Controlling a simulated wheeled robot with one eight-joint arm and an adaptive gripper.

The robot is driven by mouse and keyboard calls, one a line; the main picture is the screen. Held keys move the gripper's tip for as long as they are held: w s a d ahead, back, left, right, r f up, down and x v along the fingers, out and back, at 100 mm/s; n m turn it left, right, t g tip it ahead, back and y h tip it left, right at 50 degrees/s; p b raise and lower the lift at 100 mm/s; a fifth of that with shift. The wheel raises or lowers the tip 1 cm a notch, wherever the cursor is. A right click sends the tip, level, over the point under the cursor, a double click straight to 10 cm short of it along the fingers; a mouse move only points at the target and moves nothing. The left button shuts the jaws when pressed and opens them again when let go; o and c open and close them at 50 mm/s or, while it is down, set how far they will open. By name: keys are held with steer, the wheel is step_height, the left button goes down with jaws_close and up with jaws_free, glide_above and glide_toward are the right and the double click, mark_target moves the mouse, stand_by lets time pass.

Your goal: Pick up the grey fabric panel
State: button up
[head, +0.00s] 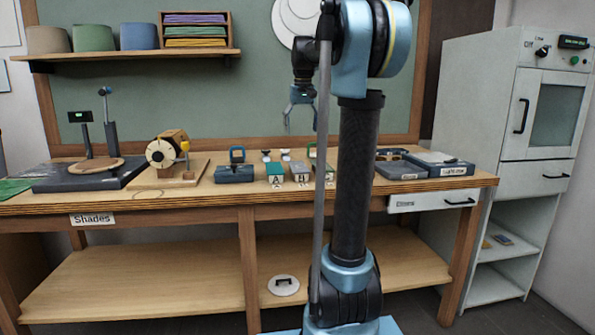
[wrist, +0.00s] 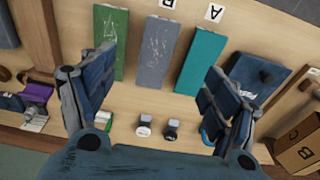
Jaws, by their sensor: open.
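A long grey rectangular piece (wrist: 157,52), which looks like the grey fabric panel, lies on the workbench in the wrist view, with pale marks on its face. A green piece (wrist: 113,38) lies on its left and a teal piece (wrist: 202,60) on its right. The grey piece also shows in the head view (head: 298,168), small, beside the teal one. My gripper (head: 300,112) hangs above the bench in the head view. In the wrist view my gripper (wrist: 160,65) is open and empty, its fingers spread over the pieces. The gap down to them is hard to judge.
Two small dark items with pale fronts (wrist: 158,129) stand near the pieces. A dark blue block (head: 234,173) is left of them. A winding device (head: 168,150) stands further left, and dark trays (head: 402,168) lie right. My arm hides part of the bench.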

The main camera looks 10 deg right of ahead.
steer(key=w+r, duration=0.2)
steer(key=w, duration=0.3)
glide_above(298, 166)
step_height(298, 166, down, 11)
steer(key=shift+s+d, duration=0.1)
steer(key=shift+f, duration=3.1)
steer(key=c, duration=1.1)
